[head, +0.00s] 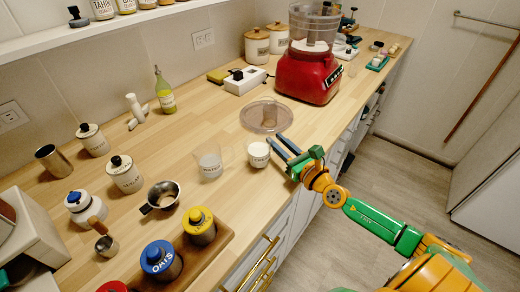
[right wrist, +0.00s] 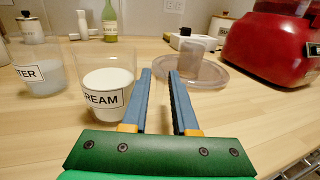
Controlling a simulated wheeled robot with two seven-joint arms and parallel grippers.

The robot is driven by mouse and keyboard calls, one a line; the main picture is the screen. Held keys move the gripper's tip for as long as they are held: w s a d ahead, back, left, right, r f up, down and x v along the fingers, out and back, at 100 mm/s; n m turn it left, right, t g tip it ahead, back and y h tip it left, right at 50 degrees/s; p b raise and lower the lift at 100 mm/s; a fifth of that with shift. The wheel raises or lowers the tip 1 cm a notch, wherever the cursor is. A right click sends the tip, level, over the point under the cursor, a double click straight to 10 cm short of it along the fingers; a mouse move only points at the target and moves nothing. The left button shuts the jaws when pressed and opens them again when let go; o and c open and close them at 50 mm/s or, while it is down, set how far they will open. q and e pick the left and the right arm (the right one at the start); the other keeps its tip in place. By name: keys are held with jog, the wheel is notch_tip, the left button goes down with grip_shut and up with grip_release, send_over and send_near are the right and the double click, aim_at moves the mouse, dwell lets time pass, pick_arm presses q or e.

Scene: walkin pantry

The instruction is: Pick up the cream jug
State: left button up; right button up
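The cream jug (head: 258,153) is a small clear vessel of white liquid near the counter's front edge. In the right wrist view the cream jug (right wrist: 107,88) stands upright, its label partly readable as "REAM". My right gripper (head: 276,142) is beside it, on its right in the head view. In the right wrist view the gripper's blue fingers (right wrist: 159,74) are apart with nothing between them. The jug is outside them, left of the left finger; whether they touch cannot be told. My left gripper is not in view.
A similar clear jug (head: 210,162) stands left of the cream jug. A round clear lid or dish (head: 266,116) lies behind, and a red food processor (head: 309,72) stands farther back. A metal saucepan (head: 162,196) is at the left. Bare wood lies between them.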

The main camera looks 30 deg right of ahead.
jog(key=shift+s+r, duration=0.15)
jog(key=shift+c, duration=0.7)
grip_shut()
dwell(0.6)
